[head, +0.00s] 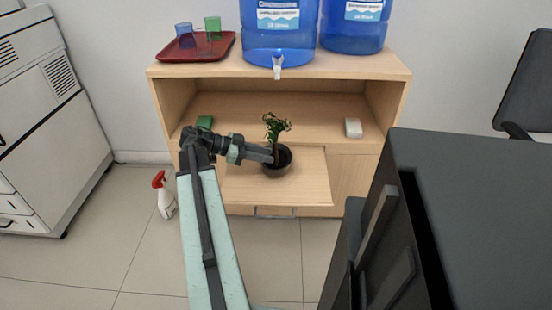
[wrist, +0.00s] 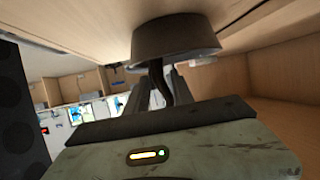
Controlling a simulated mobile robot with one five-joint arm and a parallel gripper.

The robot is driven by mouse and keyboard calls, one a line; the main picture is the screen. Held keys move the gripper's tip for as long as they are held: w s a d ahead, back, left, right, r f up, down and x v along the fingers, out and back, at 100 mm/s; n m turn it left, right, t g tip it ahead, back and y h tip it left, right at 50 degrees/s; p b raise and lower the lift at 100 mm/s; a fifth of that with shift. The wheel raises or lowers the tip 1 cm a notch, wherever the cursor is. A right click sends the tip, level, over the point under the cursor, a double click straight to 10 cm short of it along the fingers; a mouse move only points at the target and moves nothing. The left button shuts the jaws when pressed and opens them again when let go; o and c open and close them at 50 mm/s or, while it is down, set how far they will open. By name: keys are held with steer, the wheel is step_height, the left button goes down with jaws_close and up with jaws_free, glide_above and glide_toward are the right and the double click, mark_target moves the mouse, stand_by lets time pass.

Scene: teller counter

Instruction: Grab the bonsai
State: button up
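The bonsai (head: 277,127) has green leaves and a thin dark trunk in a dark round pot (head: 284,162). It stands upright on the light wood pull-out board of the cabinet in the head view. My gripper (head: 272,157) reaches in from the left, level, at the trunk just above the pot. In the wrist view, which is upside down, the pot (wrist: 176,38) is at the top and the trunk (wrist: 158,82) passes between my two fingers (wrist: 162,88). The fingers look apart, with some gap beside the trunk. The leaves are hidden in the wrist view.
The pull-out board (head: 315,185) juts from the wooden cabinet (head: 335,118). Inside are a green item (head: 204,122) and a white item (head: 353,128). Blue water jugs (head: 280,30) and a red tray (head: 197,52) stand on top. A black cabinet (head: 470,220) is close at right.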

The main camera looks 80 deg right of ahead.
mark_target(275, 165)
steer(key=b+x, duration=0.1)
steer(key=x, duration=0.3)
steer(key=shift+f, duration=0.2)
steer(key=shift+r, duration=0.1)
jaws_close()
stand_by(1.0)
